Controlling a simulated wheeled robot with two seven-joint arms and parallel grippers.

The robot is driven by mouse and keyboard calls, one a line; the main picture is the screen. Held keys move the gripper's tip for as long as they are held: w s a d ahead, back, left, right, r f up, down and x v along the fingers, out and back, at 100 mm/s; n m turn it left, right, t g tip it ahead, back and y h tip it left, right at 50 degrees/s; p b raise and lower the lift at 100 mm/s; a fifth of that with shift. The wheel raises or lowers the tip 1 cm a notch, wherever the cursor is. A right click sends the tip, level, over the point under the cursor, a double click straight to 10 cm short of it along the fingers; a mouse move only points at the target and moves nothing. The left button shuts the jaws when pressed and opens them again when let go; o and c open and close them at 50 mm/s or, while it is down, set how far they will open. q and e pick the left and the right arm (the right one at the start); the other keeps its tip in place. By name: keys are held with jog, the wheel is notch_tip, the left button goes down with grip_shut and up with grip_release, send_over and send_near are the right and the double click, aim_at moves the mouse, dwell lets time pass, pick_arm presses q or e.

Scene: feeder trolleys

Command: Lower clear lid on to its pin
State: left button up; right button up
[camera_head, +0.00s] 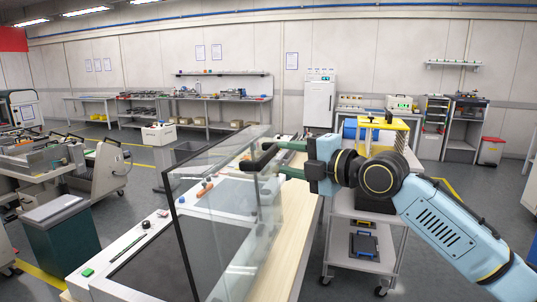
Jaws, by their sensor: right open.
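The clear lid (228,228) stands raised and tilted over a bench-top unit (105,272) with dark panels. It has a dark edge on its left side. I cannot tell whether the fingers touch the lid. I cannot make out the pin for sure. My left gripper is out of view.
An orange-handled piece (205,188) and a black knob (146,224) are on the unit. A grey trolley (346,207) with a yellow-topped item (383,123) stands to the right. A dark green cabinet (62,240) stands at left. Open floor lies between it and the unit.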

aim_at(271, 156)
jog(key=shift+x, duration=3.15)
jog(key=shift+c, duration=0.3)
grip_shut()
